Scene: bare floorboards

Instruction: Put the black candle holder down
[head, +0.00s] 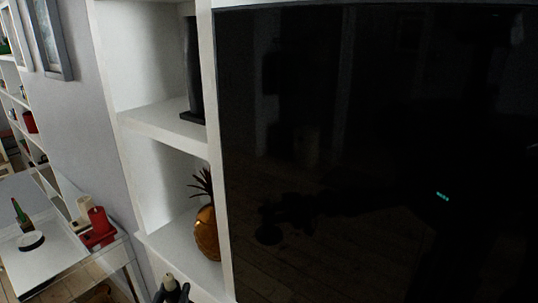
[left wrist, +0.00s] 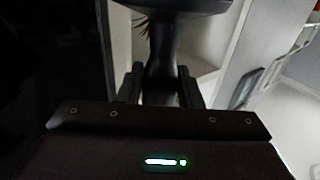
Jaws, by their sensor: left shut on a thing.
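The black candle holder (left wrist: 162,52) shows in the left wrist view as a dark stem with a wide dark disc at the top edge. My left gripper (left wrist: 160,88) is shut on the stem, one finger on each side. My right gripper is not in view.
A white shelf unit (head: 160,122) holds a tall black object (head: 194,75) above and a gold pineapple (head: 207,232) below. A large black glossy screen (head: 380,120) fills the right.

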